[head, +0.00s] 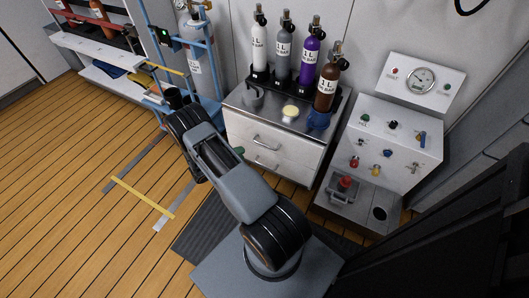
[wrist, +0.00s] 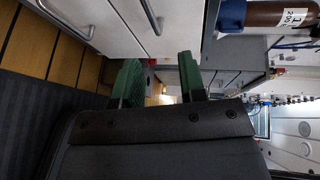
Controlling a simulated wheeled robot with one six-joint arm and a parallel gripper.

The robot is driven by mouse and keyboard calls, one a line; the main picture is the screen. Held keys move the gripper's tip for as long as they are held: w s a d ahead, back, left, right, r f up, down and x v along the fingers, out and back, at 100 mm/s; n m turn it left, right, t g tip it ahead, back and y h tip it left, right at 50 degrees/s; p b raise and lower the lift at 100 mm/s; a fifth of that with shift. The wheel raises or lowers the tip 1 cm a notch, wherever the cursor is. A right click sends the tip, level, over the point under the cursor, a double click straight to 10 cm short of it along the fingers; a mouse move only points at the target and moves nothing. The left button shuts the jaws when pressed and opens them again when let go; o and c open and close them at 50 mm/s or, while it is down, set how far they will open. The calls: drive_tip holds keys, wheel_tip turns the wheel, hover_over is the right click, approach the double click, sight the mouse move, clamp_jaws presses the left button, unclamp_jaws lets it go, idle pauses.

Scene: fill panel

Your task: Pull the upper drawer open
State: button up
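The upper drawer (head: 292,151) is the top front of a white cabinet with a grey top, and it looks shut. Its bar handle (head: 267,143) is also in the wrist view (wrist: 151,16), beyond my fingers toward the top edge. The lower drawer's handle (head: 265,163) is just below it and shows at the upper left of the wrist view (wrist: 72,24). My gripper (wrist: 160,76) has two green fingers spread apart with nothing between them. In the head view my arm hides most of the gripper; only a green bit shows left of the handles. The fingers appear apart from both handles.
Bottles in a black rack (head: 300,90), a cream round item (head: 290,112) and a blue holder (head: 318,119) stand on the cabinet. A control panel (head: 400,135) is to the right. A blue-framed cylinder stand (head: 198,60) is to the left. The wooden floor (head: 90,150) is largely clear at left.

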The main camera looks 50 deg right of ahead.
sight(265, 145)
drive_tip(key=shift+n, duration=0.5)
drive_tip(key=shift+f+b+x, duration=0.3)
drive_tip(key=shift+b+x, duration=0.45)
drive_tip(key=shift+x, duration=1.65)
drive_tip(key=shift+f+b+x, duration=0.25)
drive_tip(key=shift+b+x, duration=0.45)
drive_tip(key=shift+x, duration=1.7)
drive_tip(key=shift+f+b+x, duration=0.3)
drive_tip(key=shift+b+x, duration=0.45)
drive_tip(key=shift+x, duration=1.65)
drive_tip(key=shift+w+a, duration=0.1)
drive_tip(key=shift+a, duration=0.05)
clamp_jaws()
